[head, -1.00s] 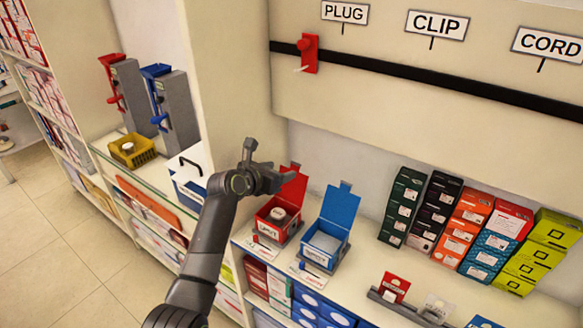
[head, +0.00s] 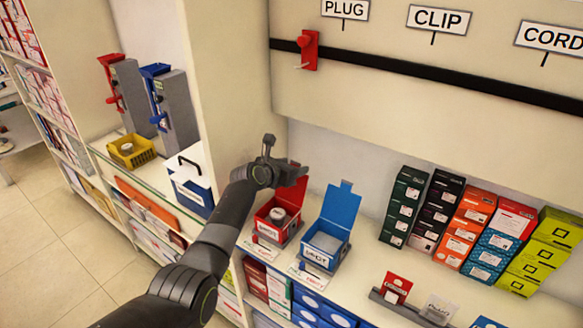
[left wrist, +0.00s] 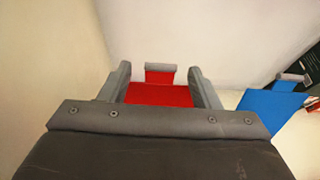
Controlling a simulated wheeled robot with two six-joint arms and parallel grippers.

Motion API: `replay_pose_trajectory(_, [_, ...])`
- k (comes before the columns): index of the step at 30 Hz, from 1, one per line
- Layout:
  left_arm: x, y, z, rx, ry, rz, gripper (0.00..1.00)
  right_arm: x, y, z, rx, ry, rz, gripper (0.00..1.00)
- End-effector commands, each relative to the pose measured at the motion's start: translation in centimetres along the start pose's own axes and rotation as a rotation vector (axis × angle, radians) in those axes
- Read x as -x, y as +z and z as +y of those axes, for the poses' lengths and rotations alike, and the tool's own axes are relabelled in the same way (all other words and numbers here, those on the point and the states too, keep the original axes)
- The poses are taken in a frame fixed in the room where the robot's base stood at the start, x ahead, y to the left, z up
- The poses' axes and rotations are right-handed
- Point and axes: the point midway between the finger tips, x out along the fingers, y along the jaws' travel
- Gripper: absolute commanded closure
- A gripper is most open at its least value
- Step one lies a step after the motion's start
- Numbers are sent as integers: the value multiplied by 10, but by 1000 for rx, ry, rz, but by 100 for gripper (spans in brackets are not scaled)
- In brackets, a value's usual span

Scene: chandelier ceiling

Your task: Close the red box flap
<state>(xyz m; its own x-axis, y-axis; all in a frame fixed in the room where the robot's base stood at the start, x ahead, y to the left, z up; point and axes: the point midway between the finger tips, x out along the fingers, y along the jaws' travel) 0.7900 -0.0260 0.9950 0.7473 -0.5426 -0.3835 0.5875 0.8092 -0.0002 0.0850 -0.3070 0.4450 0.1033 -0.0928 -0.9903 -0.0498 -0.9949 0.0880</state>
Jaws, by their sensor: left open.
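The red box (head: 263,227) stands on the shelf with its red flap (head: 292,196) raised at the back. A round pale-topped item (head: 278,214) sits inside. My left gripper (head: 286,156) is open and empty, up by the top left of the flap, and its arm hides a little of the flap's upper part. In the left wrist view the red flap (left wrist: 158,95) shows between the two spread fingers, its grey-edged tab (left wrist: 160,76) beyond. I cannot tell whether the fingers touch it. My right gripper is not in view.
A blue box (head: 322,257) with its blue flap (head: 341,205) up stands close to the right of the red box. A cream partition (head: 235,80) rises on the left. Several coloured cartons (head: 465,225) stand further right. A red hook (head: 309,50) hangs on the rail above.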

Motion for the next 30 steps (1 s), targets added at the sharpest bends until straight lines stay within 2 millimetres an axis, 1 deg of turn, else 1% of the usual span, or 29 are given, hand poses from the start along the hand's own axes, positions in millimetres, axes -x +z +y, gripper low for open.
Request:
replay_pose_trajectory(6, [0,0,0,0,0,-1,43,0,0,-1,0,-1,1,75])
replay_pose_trajectory(19, [0,0,0,0,0,-1,100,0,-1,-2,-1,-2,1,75])
replay_pose_trajectory(26, [2,0,0,0,0,-14,100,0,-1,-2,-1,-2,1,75])
replay_pose_trajectory(30, [7,-3,0,1,1,-55,100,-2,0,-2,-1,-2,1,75])
